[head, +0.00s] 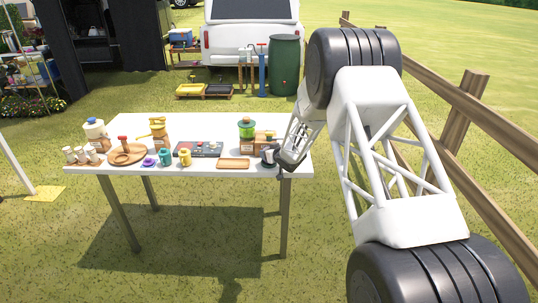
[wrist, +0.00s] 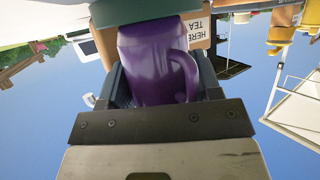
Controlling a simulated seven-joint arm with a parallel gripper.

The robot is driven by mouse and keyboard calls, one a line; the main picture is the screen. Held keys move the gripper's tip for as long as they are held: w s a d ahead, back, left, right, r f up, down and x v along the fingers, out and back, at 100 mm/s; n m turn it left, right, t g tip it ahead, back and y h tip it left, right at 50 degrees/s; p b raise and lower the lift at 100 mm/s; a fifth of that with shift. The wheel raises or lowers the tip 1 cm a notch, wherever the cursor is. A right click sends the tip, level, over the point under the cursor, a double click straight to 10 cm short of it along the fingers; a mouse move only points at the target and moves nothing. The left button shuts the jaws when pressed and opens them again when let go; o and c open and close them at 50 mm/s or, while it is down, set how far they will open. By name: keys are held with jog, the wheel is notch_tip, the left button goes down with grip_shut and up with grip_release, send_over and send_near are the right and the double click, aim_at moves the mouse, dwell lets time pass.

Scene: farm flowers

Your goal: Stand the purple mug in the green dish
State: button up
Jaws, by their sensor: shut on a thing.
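The purple mug (wrist: 155,65) fills the middle of the wrist view, where the scene shows upside down. My gripper (wrist: 158,88) is shut on it, with a finger at either side; its handle is on the right. A dark grey-green surface, which looks like the green dish (wrist: 130,14), shows beyond the mug's base. I cannot tell if the mug touches it. In the head view my gripper (head: 280,158) is at the right end of the table, beside a small dark shape too unclear to split into mug and dish.
On the white table (head: 220,122) a tea box (head: 265,139) and a green jar (head: 247,131) stand close behind my gripper. A wooden tray (head: 233,163) lies to its left. Yellow (head: 185,158) and teal (head: 165,157) mugs and a small purple dish (head: 149,162) are farther left.

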jog(key=shift+f, duration=0.3)
jog(key=shift+f, duration=0.15)
jog(key=o, duration=0.7)
jog(key=shift+s+r, duration=0.1)
jog(key=shift+r, duration=0.1)
jog(key=v, duration=1.1)
jog(key=shift+s+d, duration=0.25)
jog(key=shift+s, duration=0.05)
jog(key=shift+r, duration=0.1)
dwell(0.3)
